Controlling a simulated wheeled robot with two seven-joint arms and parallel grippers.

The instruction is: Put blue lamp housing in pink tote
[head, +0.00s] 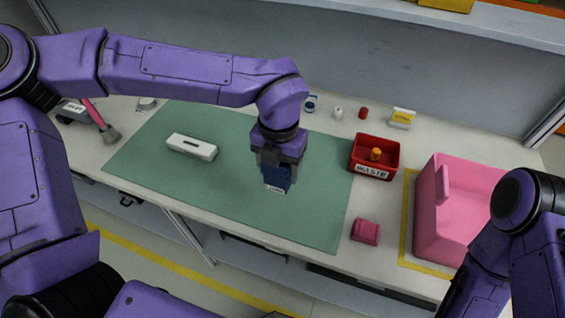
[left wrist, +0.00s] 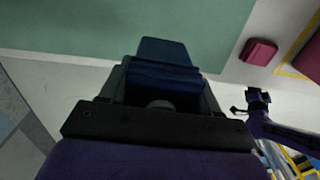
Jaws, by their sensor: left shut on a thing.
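The blue lamp housing (head: 277,178) is held in my left gripper (head: 278,164) over the green mat, near its middle right. In the left wrist view the blue lamp housing (left wrist: 166,60) fills the space between the two fingers of the left gripper (left wrist: 165,88). The gripper is shut on it. The pink tote (head: 459,205) stands at the right of the table, inside a yellow outline, well to the right of the gripper. My right arm covers its lower right part. My right gripper does not show clearly in the head view.
A red waste bin (head: 374,171) with an orange item stands between the mat and the tote. A small dark pink block (head: 365,231) lies near the front edge. A white bar-shaped part (head: 191,147) lies on the green mat (head: 240,205). Several small items line the back.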

